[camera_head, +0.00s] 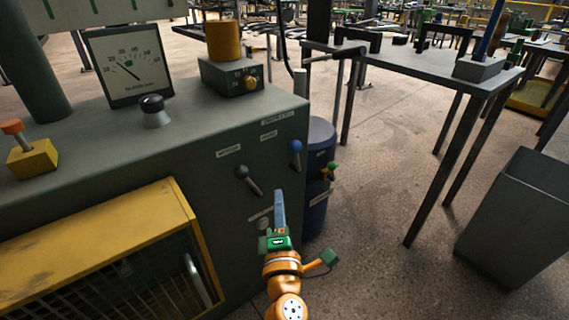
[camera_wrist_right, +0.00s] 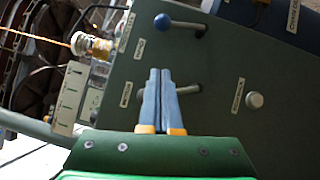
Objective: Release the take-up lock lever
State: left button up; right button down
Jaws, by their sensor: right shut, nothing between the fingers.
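Two levers stick out of the side face of the grey-green machine (camera_head: 225,200). One has a black knob (camera_head: 242,172) and the other a blue knob (camera_head: 296,147). Their labels are too small to read, so I cannot tell which is the take-up lock. My right gripper (camera_head: 279,194) is shut and empty, just right of and below the black-knob lever in the head view. In the right wrist view its blue fingers (camera_wrist_right: 160,72) cover most of one lever (camera_wrist_right: 188,89), and the blue knob (camera_wrist_right: 165,22) shows beyond the tips. Contact cannot be judged. My left gripper is not in view.
A round grey button (camera_wrist_right: 255,100) sits on the same face. A dark blue drum (camera_head: 320,140) stands just behind the machine corner. A yellow-framed mesh guard (camera_head: 110,240) is at left. A steel table (camera_head: 425,66) and grey bin (camera_head: 520,215) stand at right, with open floor between.

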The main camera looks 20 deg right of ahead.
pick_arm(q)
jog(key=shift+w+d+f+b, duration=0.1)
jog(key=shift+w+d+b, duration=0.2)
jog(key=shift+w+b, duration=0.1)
pick_arm(e)
jog(key=d+x, duration=0.2)
jog(key=x, duration=1.1)
jog(key=shift+s+d+r, duration=0.2)
jog(key=shift+s+d, duration=0.1)
jog(key=shift+s, duration=0.1)
